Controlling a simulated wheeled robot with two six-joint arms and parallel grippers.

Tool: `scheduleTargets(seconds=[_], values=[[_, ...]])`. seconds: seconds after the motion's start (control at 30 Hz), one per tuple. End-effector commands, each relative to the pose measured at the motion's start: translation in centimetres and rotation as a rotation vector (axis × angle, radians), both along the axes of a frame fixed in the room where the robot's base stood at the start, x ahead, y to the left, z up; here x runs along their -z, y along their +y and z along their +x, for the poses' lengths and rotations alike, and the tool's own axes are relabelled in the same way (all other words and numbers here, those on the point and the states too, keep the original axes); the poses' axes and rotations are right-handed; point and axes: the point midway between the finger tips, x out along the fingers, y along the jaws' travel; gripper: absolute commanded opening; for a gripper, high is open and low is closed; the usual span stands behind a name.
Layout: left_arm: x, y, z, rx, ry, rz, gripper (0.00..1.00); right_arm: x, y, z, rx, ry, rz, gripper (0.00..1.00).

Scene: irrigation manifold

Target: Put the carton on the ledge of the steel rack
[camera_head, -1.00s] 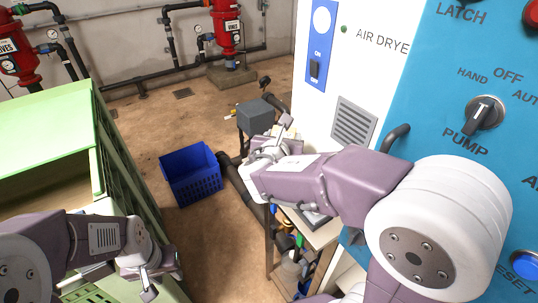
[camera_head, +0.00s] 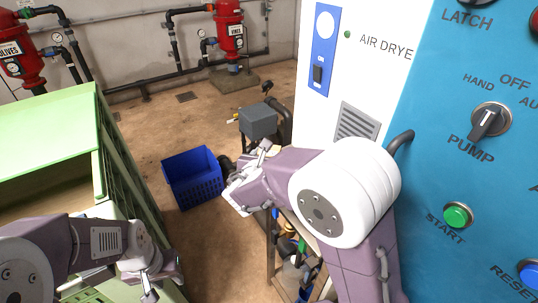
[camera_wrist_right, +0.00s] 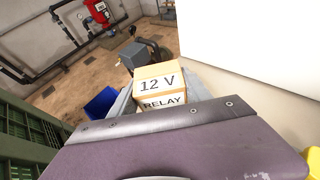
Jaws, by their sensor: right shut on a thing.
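The carton (camera_wrist_right: 160,84) is a small tan box printed "12 V RELAY" in the right wrist view. It sits between the grey fingers of my right gripper (camera_head: 246,188), which is shut on it. In the head view my gripper and wrist mostly hide the carton. A metal-legged stand (camera_head: 271,245) with items on its shelves is below and right of this gripper; I cannot tell whether it is the steel rack. My left gripper (camera_head: 158,280) is low at the left beside the green cabinet; its jaw opening is unclear.
A blue crate (camera_head: 193,178) stands on the floor left of my right gripper. A grey box (camera_head: 258,121) is behind it. The green cabinet (camera_head: 45,130) fills the left, and the blue control panel (camera_head: 450,150) stands close at right.

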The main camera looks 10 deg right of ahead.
Motion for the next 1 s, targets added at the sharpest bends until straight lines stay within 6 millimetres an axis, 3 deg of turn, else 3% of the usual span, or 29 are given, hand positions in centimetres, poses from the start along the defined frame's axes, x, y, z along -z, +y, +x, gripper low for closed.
scheduleTargets(seconds=[0.07,0.1,0.17,0.57,1.0], values=[[0.5,0.0,0.0,0.000,0.000,0.000,0.36,0.4,0.0,0.0,0.000,0.000,0.000,0.12],[0.4,0.0,0.0,0.000,0.000,0.000,0.36,0.3,0.0,0.0,0.000,0.000,0.000,0.62],[0.3,0.0,0.0,0.000,0.000,0.000,0.36,0.3,0.0,0.0,0.000,0.000,0.000,0.78],[-0.3,0.0,0.0,0.000,0.000,0.000,0.36,-0.4,0.1,-0.1,-0.001,0.000,0.000,0.78],[0.0,0.0,0.0,0.000,0.000,0.000,0.36,-3.3,3.5,-7.0,-0.005,-0.002,0.002,0.78]])
